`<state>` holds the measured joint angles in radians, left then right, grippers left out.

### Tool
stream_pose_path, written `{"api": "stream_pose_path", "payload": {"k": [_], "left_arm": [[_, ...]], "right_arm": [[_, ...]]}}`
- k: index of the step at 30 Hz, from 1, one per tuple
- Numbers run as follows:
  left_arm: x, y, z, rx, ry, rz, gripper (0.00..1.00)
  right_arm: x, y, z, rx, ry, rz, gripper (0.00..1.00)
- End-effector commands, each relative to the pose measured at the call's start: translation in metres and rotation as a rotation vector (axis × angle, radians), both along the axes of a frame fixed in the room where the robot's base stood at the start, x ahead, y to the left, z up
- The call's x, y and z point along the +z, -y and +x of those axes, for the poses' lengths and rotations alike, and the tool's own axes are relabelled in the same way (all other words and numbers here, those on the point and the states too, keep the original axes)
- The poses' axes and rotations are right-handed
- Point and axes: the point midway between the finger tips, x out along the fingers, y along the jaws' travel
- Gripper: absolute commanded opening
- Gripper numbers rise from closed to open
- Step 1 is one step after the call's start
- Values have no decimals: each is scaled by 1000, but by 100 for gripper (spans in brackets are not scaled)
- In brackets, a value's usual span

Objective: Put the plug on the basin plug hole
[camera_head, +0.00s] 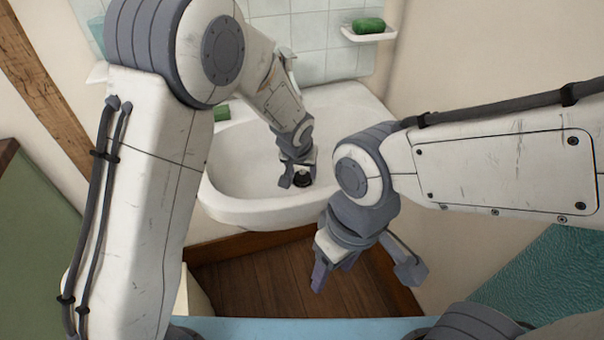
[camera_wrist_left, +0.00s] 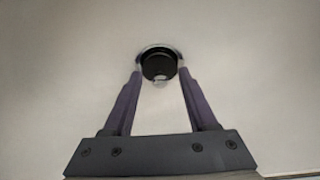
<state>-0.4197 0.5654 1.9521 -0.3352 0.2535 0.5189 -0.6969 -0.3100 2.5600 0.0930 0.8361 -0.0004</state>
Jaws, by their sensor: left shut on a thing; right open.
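My left gripper (camera_head: 297,180) reaches down into the white basin (camera_head: 235,165) and is shut on the black plug (camera_head: 302,180). In the left wrist view the round black plug (camera_wrist_left: 159,66) sits at the fingertips of my left gripper (camera_wrist_left: 159,78), with a small light knob on it. A shiny rim of the plug hole (camera_wrist_left: 160,49) shows around the far side of the plug. I cannot tell whether the plug touches the hole. My right gripper (camera_head: 368,272) is open and empty, in front of the basin and above the floor.
A green soap bar (camera_head: 369,25) lies on a white wall dish (camera_head: 369,36) at the upper right. Another green item (camera_head: 221,113) shows on the basin's left rim, partly hidden by my left arm. Wooden floor (camera_head: 265,280) lies below the basin.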

Motion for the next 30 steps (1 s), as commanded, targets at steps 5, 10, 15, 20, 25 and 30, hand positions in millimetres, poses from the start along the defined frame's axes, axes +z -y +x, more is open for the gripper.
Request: {"api": "stream_pose_path", "payload": {"k": [5,10,15,20,25,30], "left_arm": [[-5,0,0,-1,1,-1,4],[-7,0,0,-1,1,-1,4],[-7,0,0,-1,1,0,88],[-7,0,0,-1,1,0,88],[-5,0,0,-1,1,0,88],[16,-1,-7,1,3,-2,88]], "right_arm": [[-2,0,0,0,0,0,60],[-4,0,0,0,0,0,60],[-4,0,0,0,0,0,60],[-4,0,0,0,0,0,60],[-2,0,0,0,0,0,60],[4,0,0,0,0,0,60]]}}
